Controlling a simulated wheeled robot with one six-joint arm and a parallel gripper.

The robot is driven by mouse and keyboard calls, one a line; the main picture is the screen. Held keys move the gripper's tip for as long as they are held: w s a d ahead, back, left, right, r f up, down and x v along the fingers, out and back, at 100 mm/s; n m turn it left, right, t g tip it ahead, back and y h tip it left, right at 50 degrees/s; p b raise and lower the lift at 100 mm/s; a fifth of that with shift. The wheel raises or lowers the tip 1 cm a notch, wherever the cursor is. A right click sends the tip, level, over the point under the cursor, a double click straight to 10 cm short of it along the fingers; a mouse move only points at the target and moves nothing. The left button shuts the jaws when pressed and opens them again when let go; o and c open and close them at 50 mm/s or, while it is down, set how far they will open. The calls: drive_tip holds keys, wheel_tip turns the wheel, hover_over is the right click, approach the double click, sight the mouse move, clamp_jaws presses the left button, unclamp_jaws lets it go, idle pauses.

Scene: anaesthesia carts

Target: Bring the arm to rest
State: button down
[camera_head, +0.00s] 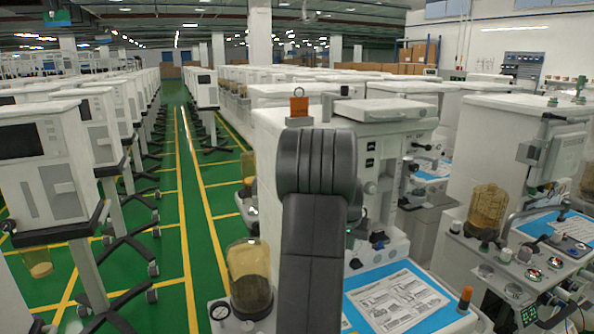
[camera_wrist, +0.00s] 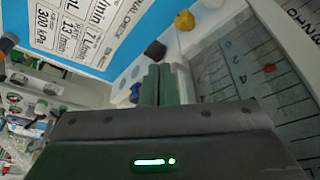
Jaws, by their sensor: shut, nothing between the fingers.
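My gripper (camera_wrist: 163,82) shows in the wrist view with its two dark fingers together and nothing between them. It is close to the front of an anaesthesia cart (camera_head: 388,136); whether it touches anything I cannot tell. In the head view my own dark arm rises in front of that cart, and the gripper is hidden there.
In the wrist view, a blue printed sheet (camera_wrist: 125,57), a black knob (camera_wrist: 154,50), a yellow knob (camera_wrist: 184,20) and a panel with scales (camera_wrist: 245,68) surround the fingers. In the head view, a green aisle (camera_head: 178,200) runs left of the cart. Another cart (camera_head: 510,130) stands right.

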drive_tip(key=s+a+m+b, duration=0.1)
drive_tip(key=s+a+m, duration=0.1)
drive_tip(key=s+a, duration=0.3)
drive_tip(key=s, duration=0.3)
drive_tip(key=shift+s+a+r+m+h, duration=0.25)
drive_tip(key=shift+r+m+h, duration=0.05)
drive_tip(key=shift+h, duration=0.1)
drive_tip(key=shift+s, duration=0.15)
